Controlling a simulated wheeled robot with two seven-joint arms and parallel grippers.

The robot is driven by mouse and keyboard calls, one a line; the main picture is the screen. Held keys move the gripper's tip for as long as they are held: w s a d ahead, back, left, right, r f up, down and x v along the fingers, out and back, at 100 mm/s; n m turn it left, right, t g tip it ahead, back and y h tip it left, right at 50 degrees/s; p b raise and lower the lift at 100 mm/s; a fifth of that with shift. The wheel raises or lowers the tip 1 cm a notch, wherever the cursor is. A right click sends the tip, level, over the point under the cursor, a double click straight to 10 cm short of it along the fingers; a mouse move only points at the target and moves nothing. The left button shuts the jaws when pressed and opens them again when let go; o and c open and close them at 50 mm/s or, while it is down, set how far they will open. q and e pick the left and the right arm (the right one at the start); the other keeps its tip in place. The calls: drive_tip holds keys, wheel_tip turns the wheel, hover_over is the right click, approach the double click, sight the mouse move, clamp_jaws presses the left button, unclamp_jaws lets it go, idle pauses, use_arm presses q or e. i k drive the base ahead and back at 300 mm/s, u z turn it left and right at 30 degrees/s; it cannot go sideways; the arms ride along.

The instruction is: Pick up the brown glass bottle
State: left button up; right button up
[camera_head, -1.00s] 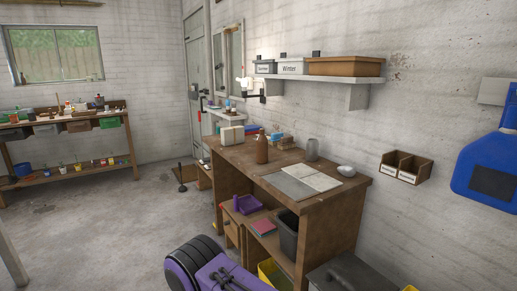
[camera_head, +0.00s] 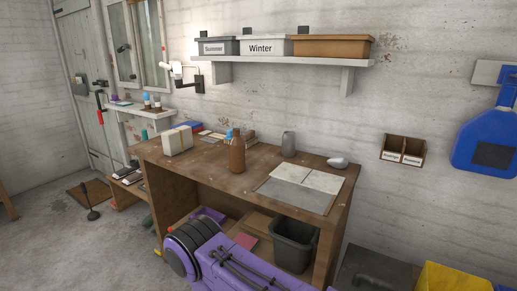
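The brown glass bottle (camera_head: 237,156) stands upright on the wooden desk (camera_head: 212,169), near the middle of its top. Nothing touches it that I can see. A purple and black arm part of mine (camera_head: 215,255) shows at the bottom of the head view, in front of the desk and below its top. Neither gripper's fingers are in view.
A cream box (camera_head: 177,140) stands left of the bottle, and a grey jar (camera_head: 288,144) and a white bowl (camera_head: 338,162) stand to its right. A shelf (camera_head: 290,61) with boxes hangs above.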

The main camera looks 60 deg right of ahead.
sight(237, 145)
drive_tip(key=z, duration=0.85)
drive_tip(key=i, duration=0.85)
drive_tip(key=z, duration=1.1)
